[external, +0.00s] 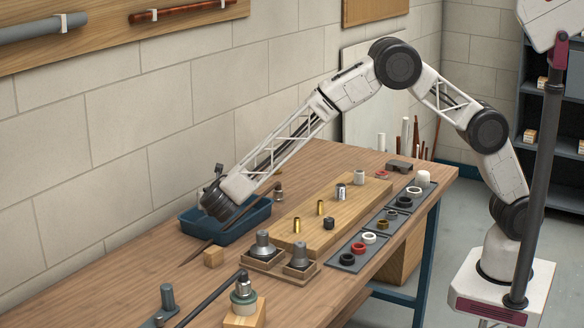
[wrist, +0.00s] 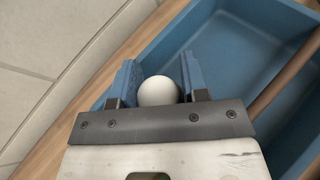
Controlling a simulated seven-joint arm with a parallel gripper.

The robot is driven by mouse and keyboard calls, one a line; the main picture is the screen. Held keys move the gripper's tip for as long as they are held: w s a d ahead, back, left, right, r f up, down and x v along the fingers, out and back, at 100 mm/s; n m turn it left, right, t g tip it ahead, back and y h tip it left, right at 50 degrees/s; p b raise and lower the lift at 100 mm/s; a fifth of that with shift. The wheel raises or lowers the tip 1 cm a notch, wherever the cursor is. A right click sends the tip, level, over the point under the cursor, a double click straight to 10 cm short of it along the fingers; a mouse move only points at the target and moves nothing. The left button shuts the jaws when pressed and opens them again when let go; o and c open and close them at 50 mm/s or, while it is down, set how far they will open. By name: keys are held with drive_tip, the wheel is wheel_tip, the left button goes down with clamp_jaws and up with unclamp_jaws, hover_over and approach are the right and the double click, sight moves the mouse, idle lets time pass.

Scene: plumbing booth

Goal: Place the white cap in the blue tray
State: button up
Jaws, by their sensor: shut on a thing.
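The white cap (wrist: 157,91) shows in the wrist view as a smooth round white thing held between the two blue fingers of my gripper (wrist: 158,70). The blue tray (external: 247,226) stands on the wooden bench near the wall, and its bare floor fills much of the wrist view (wrist: 245,50). In the external view my gripper (external: 212,208) is low at the left part of the tray. The cap is hidden there. In the wrist view the cap appears near the tray's wall; its exact height above the floor cannot be told.
A brown rod (wrist: 290,75) crosses the tray's right side in the wrist view. A wooden block (external: 213,257) and grey fittings (external: 263,244) stand nearby. A wooden board (external: 325,215) holds several brass and metal parts. Another white piece (external: 423,177) stands at the bench's far right.

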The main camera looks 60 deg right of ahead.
sight(211, 223)
drive_tip(key=shift+f, duration=0.35)
drive_tip(key=shift+f, duration=1.9)
drive_tip(key=shift+f, duration=0.1)
drive_tip(key=o, duration=0.9)
drive_tip(key=shift+s+a+r, duration=0.35)
drive_tip(key=shift+s, duration=0.1)
drive_tip(key=shift+v, duration=1.1)
drive_tip(key=shift+w+d+r, duration=0.1)
drive_tip(key=shift+r, duration=1.6)
drive_tip(key=shift+w+d+r, duration=0.1)
drive_tip(key=shift+r, duration=1.65)
